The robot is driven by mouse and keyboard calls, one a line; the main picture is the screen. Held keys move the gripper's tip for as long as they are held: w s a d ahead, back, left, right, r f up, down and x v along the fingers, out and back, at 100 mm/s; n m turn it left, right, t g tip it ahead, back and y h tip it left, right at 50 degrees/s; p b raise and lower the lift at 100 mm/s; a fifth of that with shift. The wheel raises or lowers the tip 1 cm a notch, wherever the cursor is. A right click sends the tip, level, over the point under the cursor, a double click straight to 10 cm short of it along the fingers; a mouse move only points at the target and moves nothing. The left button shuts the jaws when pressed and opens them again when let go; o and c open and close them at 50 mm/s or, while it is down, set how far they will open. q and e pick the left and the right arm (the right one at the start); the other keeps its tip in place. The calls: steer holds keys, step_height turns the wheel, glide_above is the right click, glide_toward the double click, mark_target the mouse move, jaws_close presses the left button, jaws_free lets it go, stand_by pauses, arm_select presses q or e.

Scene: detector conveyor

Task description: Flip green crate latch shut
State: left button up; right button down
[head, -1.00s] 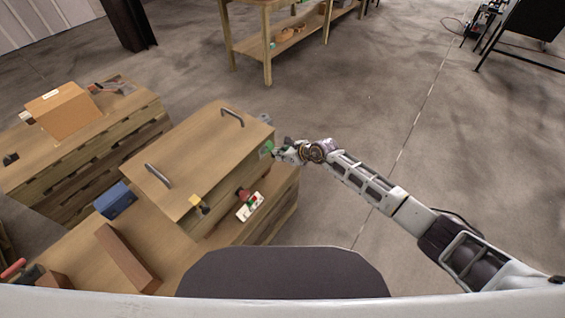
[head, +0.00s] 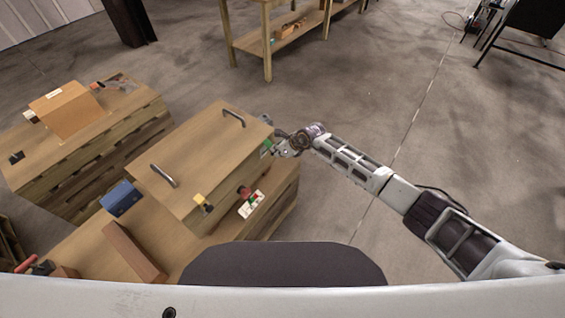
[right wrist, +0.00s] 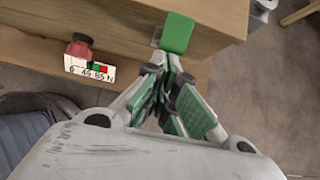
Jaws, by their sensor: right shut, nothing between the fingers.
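The wooden crate (head: 200,165) sits on a wooden bench, its lid down with two dark handles on top. Its green latch (head: 266,147) is at the right end of the front face; in the right wrist view the latch (right wrist: 177,33) is a green flap near the crate's edge. My right gripper (head: 279,146) is at that corner, beside the latch. In the right wrist view my right gripper (right wrist: 168,72) is shut and empty, its tips just below the green flap; I cannot tell whether they touch it. A yellow latch (head: 201,202) is at the left end of the same face. My left gripper is out of view.
A blue box (head: 121,198) and a brown block (head: 134,252) lie on the bench. Open floor is on the right.

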mark_target(269, 145)
steer(key=shift+w+a+r+g+h, duration=0.5)
steer(key=shift+a+r+g+h, duration=0.25)
steer(key=shift+h, duration=0.25)
steer(key=shift+w+a+r, duration=0.1)
steer(key=shift+w+a, duration=0.05)
steer(key=shift+a, duration=0.05)
steer(key=shift+w+a+r+b, duration=0.3)
steer(key=shift+a+b, duration=0.15)
steer(key=shift+b, duration=0.4)
steer(key=shift+d, duration=0.1)
stand_by(0.3)
